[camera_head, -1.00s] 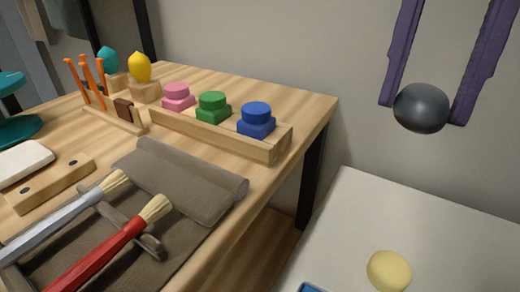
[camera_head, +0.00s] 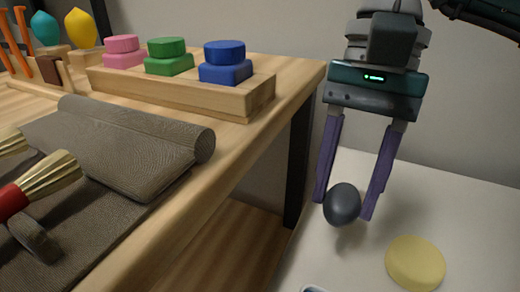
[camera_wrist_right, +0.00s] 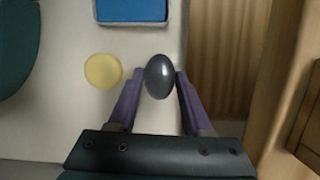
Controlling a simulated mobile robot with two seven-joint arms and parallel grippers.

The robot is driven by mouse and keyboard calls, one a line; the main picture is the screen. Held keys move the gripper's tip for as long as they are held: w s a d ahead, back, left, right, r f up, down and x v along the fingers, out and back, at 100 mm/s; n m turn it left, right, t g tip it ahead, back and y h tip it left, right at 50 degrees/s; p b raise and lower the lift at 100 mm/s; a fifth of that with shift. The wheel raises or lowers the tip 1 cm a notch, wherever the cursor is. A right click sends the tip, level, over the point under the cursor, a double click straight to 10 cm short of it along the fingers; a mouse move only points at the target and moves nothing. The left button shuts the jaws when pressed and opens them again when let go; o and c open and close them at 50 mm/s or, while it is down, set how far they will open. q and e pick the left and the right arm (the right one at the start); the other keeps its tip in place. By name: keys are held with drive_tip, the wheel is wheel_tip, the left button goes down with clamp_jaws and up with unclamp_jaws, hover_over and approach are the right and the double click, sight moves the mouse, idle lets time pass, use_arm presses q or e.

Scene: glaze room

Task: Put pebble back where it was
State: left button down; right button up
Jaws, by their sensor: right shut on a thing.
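The pebble (camera_head: 342,203) is a smooth dark grey oval. My right gripper (camera_head: 344,205) has its purple fingers shut on it and holds it over the white surface (camera_head: 460,225), between the wooden table and the yellow disc. In the right wrist view the pebble (camera_wrist_right: 158,77) sits between the two fingertips (camera_wrist_right: 159,76). I cannot tell exactly how far above the white surface it is. My left gripper is not in view.
A yellow round disc (camera_head: 415,262) lies on the white surface, and a blue tray (camera_wrist_right: 132,10) shows in the wrist view. The wooden table (camera_head: 290,68) at left holds a wooden rack (camera_head: 180,95) with pink, green and blue pieces, a grey rolled cloth (camera_head: 130,140) and brushes (camera_head: 45,178).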

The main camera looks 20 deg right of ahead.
sight(332, 241)
drive_tip(key=shift+f+b, duration=0.55)
drive_tip(key=shift+f, duration=2.1)
drive_tip(key=shift+f+b, duration=0.2)
drive_tip(key=shift+b, duration=0.1)
drive_tip(key=o, duration=1.2)
drive_tip(key=shift+r, duration=0.1)
drive_tip(key=shift+r+p, duration=0.15)
drive_tip(key=shift+p, duration=0.15)
drive_tip(key=p+v, duration=0.2)
drive_tip(key=v, duration=1)
